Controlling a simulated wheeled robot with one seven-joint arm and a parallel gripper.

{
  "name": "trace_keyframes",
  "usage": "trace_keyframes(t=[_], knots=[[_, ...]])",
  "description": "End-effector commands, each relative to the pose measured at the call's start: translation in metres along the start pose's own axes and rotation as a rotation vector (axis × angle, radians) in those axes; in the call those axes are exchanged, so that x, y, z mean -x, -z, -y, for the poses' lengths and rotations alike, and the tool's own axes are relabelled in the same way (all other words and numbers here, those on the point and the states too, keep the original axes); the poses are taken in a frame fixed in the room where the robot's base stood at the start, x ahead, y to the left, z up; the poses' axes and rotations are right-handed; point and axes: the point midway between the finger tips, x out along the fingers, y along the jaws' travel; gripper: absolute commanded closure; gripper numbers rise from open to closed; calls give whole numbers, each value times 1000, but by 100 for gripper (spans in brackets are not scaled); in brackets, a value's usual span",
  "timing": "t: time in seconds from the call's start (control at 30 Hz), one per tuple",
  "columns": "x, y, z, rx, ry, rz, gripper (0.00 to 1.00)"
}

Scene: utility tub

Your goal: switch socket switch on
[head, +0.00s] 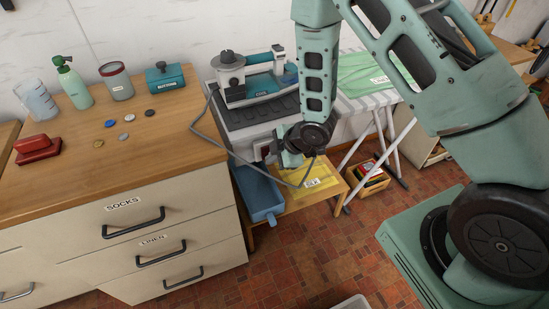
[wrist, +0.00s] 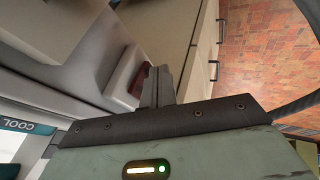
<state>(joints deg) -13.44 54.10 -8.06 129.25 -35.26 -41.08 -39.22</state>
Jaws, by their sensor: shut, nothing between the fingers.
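The socket is a pale box with a dark red switch (head: 265,151) on its face, at the near side of the grey unit in the head view. In the wrist view the pale socket box (wrist: 123,76) and its dark red switch (wrist: 138,82) are partly hidden behind my fingers. My gripper (head: 289,159) is shut and empty, just right of the socket in the head view. In the wrist view its fingertips (wrist: 158,72) are close beside the switch; I cannot tell whether they touch it. Which way the switch is tipped is not clear.
The iron (head: 235,85) stands on the grey unit. A drawer cabinet (head: 170,200) is to the left. A blue container (head: 258,190) and a yellow item (head: 305,178) are on a low wooden table below.

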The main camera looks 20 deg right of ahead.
Motion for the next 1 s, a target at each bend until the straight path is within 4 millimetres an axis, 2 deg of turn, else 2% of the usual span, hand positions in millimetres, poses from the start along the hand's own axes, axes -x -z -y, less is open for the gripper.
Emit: trace_keyframes(t=[0.33,1.0], knots=[[-7,-2,-4,1,-2,-2,100],[9,6,-12,0,-2,-1,100]])
